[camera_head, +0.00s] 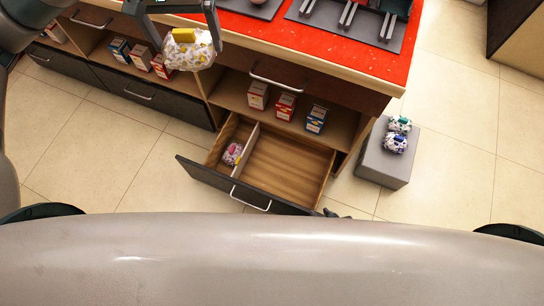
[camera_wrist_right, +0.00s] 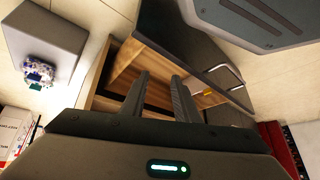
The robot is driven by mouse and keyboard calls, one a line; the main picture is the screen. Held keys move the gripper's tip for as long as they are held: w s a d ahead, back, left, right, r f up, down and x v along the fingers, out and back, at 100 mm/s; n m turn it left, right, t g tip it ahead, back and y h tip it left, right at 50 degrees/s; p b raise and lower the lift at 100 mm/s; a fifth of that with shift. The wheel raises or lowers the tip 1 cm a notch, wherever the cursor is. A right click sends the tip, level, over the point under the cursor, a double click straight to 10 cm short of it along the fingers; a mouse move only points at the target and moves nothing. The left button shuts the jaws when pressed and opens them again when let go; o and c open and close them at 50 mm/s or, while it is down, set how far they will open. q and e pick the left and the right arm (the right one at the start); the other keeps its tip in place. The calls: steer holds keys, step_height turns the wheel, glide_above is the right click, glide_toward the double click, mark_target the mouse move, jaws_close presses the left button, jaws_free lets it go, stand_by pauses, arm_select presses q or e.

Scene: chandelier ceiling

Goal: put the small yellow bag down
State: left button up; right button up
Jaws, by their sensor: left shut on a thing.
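The small yellow bag (camera_head: 188,54) is white with yellow patterning and a yellow piece on top. My left gripper (camera_head: 186,34) is shut on it at the top of the head view and holds it in front of the counter's red top and shelves. The bag hides part of the shelf behind it. My right gripper shows in the right wrist view (camera_wrist_right: 158,85), with its two fingers apart and nothing seen between them. It points toward the open drawer. In the head view my own body hides most of the right arm.
An open wooden drawer (camera_head: 286,170) has a divider; a pink patterned bag (camera_head: 233,153) lies in its narrow left compartment, and the wide right compartment is empty. A grey block (camera_head: 382,165) bears two patterned bags (camera_head: 397,142). Small boxes (camera_head: 286,105) stand on the shelves.

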arm_select(q)
step_height(320, 180, down, 18)
steer(key=w+b, duration=0.2)
steer(key=b, duration=1.3)
steer(key=shift+f, duration=0.15)
arm_select(e)
steer(key=w+a+r+t+y, duration=0.1)
steer(key=w+a+r+t, duration=0.1)
steer(key=r, duration=0.4)
steer(key=w+a+r+t+y, duration=0.1)
steer(key=w+a+r+t, duration=0.1)
steer(key=r, duration=0.4)
steer(key=shift+w+a+r, duration=0.15)
steer(key=shift+w+r, duration=0.25)
steer(key=shift+w, duration=0.05)
